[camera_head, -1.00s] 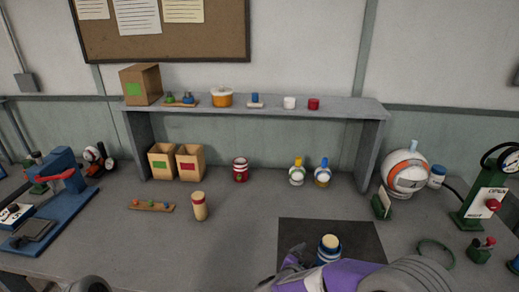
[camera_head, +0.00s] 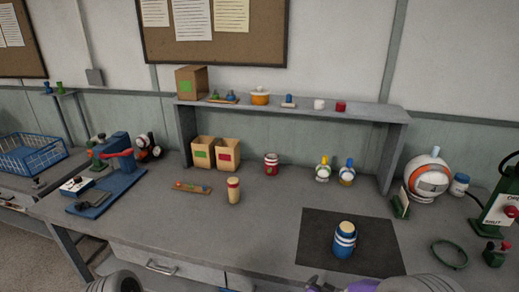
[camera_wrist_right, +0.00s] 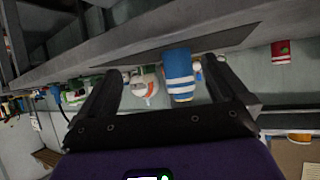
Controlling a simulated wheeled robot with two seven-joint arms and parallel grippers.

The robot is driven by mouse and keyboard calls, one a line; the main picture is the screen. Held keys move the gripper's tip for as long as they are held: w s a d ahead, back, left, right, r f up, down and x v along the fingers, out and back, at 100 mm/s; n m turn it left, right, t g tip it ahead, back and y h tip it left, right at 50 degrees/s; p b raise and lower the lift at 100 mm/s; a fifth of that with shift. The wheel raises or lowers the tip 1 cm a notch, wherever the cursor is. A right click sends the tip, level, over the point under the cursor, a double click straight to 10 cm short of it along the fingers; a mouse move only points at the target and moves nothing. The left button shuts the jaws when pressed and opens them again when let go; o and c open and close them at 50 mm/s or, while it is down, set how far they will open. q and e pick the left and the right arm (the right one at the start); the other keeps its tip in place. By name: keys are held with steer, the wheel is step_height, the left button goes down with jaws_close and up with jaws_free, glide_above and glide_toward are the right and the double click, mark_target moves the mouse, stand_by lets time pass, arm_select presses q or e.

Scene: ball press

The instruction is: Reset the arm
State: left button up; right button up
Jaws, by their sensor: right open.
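A blue-and-white striped container (camera_head: 344,240) with a cream top stands upright on the black mat (camera_head: 312,257). My right gripper (camera_wrist_right: 163,72) is open and empty in the right wrist view. In that view, which is rolled over, the container (camera_wrist_right: 180,78) appears beyond the fingers, apart from them. A grey part of my left arm shows at the bottom left; the left gripper is out of view.
A grey shelf (camera_head: 300,107) stands at the back of the table. A cream-and-red cylinder (camera_head: 233,190), a small wooden rack (camera_head: 192,187) and a blue press (camera_head: 115,170) are to the left. A green ring (camera_head: 449,254) and a striped ball (camera_head: 428,178) are to the right.

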steer(key=s+a+f+n+g+y+p, duration=0.1)
steer(key=s+a+f+n+g+y, duration=0.2)
steer(key=f, duration=0.5)
steer(key=s+a+f+g+y, duration=0.1)
steer(key=s+a+f+y, duration=0.2)
steer(key=s+f, duration=0.35)
steer(key=s+a+f+g+y, duration=0.2)
steer(key=s+f, duration=0.1)
steer(key=s, duration=0.3)
steer(key=s+a+f+n+g+y, duration=0.1)
steer(key=s+a+f+g+y, duration=0.1)
steer(key=s, duration=0.4)
step_height(320, 180, down, 2)
steer(key=shift+a+f+n+g+y, duration=0.15)
steer(key=shift+a+n+g+y, duration=0.25)
steer(key=shift+g, duration=0.3)
